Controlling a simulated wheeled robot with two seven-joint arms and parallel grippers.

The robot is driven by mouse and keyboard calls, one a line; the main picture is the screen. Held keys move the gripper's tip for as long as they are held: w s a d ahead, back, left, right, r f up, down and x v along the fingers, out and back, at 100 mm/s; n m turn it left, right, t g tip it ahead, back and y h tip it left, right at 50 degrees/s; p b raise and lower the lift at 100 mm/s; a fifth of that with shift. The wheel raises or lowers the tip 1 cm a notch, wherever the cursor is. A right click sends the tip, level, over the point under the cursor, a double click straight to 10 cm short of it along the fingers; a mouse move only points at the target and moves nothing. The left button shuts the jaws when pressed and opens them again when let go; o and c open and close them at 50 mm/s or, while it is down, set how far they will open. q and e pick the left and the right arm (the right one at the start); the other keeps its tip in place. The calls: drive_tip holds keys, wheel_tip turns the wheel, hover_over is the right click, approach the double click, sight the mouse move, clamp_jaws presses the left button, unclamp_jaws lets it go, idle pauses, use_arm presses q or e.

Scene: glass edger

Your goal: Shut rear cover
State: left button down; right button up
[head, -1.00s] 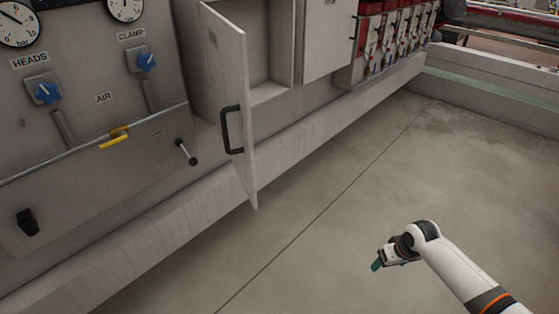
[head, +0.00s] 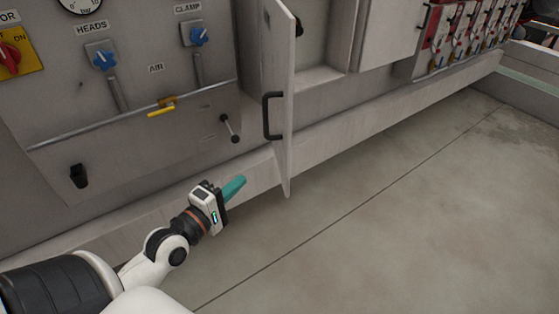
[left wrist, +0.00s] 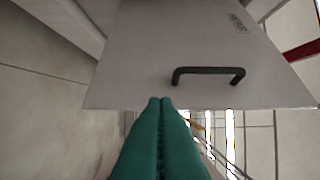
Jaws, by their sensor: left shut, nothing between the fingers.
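The rear cover (head: 283,90) is a grey hinged door standing open, swung out from its compartment (head: 326,40). It has a black bar handle (head: 270,116) on the face toward the left. My left gripper (head: 236,187), with green fingers, is shut and empty, low and to the left of the cover, apart from it. In the left wrist view the cover (left wrist: 190,60) fills the upper middle, with its handle (left wrist: 208,74) above and right of the shut fingertips (left wrist: 160,102). Small lettering shows near one corner of the cover. My right gripper is not in view.
Left of the cover, the machine panel carries blue knobs (head: 104,58), a yellow-handled valve (head: 161,108) and a protruding black lever (head: 230,128). A grey ledge (head: 360,112) runs along the machine's base. The concrete floor (head: 400,200) in front is clear.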

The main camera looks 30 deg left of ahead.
use_arm(q)
drive_tip(key=p, duration=0.2)
approach(285, 155)
drive_tip(key=w+a, duration=0.3)
drive_tip(key=w+d+p, duration=0.1)
drive_tip(key=w+d, duration=0.1)
drive_tip(key=shift+w+d+p, duration=0.1)
drive_tip(key=shift+w+p, duration=0.2)
drive_tip(key=shift+w, duration=0.1)
drive_tip(key=shift+w+d+f, duration=0.15)
drive_tip(key=shift+w+d, duration=0.05)
drive_tip(key=shift+d, duration=0.2)
